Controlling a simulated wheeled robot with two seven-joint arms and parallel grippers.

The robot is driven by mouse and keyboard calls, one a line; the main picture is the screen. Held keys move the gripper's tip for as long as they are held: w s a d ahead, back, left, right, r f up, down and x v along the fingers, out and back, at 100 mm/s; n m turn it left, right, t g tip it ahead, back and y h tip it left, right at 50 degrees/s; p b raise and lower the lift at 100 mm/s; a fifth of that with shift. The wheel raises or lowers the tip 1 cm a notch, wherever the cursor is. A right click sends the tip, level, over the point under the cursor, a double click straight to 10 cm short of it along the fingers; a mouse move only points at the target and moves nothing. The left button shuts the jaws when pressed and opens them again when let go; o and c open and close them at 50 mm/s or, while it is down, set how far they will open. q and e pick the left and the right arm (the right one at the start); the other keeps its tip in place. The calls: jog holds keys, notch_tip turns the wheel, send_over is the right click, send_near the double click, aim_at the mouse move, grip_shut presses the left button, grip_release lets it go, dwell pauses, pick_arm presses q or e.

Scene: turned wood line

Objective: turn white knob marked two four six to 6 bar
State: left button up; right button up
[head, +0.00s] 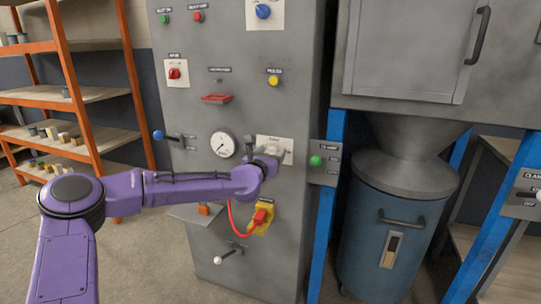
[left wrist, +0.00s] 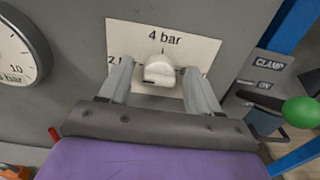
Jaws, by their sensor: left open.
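The white knob (left wrist: 160,69) sits on a white plate (left wrist: 122,33) in the left wrist view. The plate reads "4 bar" above the knob, with a "2" mark partly visible at left; its right part is hidden by a finger. My left gripper (left wrist: 160,85) is open, with one finger on each side of the knob and a visible gap to it. In the head view my left gripper (head: 268,160) is in front of the plate (head: 287,145) and mostly hides the knob. My right gripper is not in view.
A round gauge (head: 223,145) is left of the plate. A green-knobbed clamp lever (head: 316,160) is close on the right. A red plug (head: 260,216) with a red cable is below my left wrist. A blue-knobbed lever (head: 158,135) is further left.

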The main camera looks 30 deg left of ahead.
pick_arm(q)
jog(key=c, duration=1)
jog(key=shift+c, duration=0.2)
